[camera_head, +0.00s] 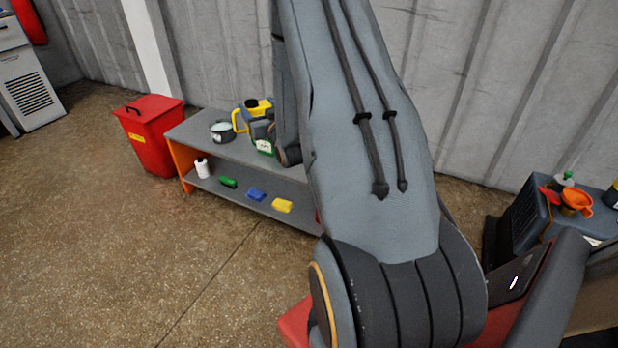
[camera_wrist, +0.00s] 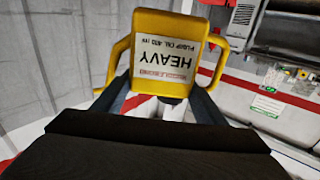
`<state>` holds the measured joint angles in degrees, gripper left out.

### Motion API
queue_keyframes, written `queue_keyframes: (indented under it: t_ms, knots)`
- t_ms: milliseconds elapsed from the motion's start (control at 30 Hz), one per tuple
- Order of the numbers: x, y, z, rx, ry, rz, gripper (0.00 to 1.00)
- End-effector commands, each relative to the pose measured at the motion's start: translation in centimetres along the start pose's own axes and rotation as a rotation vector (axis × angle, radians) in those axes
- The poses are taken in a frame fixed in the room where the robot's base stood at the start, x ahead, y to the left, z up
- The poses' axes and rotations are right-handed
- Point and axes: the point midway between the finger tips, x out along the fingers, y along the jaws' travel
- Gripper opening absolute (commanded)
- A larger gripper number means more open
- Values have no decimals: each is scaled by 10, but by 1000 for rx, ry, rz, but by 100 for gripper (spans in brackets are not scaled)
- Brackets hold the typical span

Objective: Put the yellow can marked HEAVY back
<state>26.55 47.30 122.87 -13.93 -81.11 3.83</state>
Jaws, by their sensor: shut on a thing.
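The yellow can (camera_wrist: 168,52) marked HEAVY fills the upper middle of the wrist view. Its white label reads upside down in that view, and a yellow loop or arm sticks out on each side. My gripper (camera_wrist: 160,98) is shut on the can, with one dark finger at each side of its lower part. In the head view, a yellow shape with a handle and a dark top (camera_head: 252,113) shows at the grey bench (camera_head: 190,133), beside my arm. I cannot tell whether it is the held can or another one. My arm hides the bench's right part.
The bench bears a small pot (camera_head: 222,131) and a green-labelled container (camera_head: 264,147). An orange funnel (camera_head: 577,202) is at right. The left floor is clear.

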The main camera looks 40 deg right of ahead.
Motion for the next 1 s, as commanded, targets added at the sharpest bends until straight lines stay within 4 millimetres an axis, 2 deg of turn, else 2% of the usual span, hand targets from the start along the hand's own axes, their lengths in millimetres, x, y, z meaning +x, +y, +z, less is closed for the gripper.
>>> queue_keyframes:
  t_ms: [33,100,300,500,700,867,1000]
  knots:
    - [6,19,18,-2,2,18,36]
    - [10,42,32,-4,2,38,36]
    - [17,110,71,-12,2,96,36]
    - [17,167,101,-21,-2,143,36]
    - [14,196,114,-27,-5,166,36]
    - [13,202,125,-27,-7,171,36]
    - [12,202,148,-25,-9,170,36]
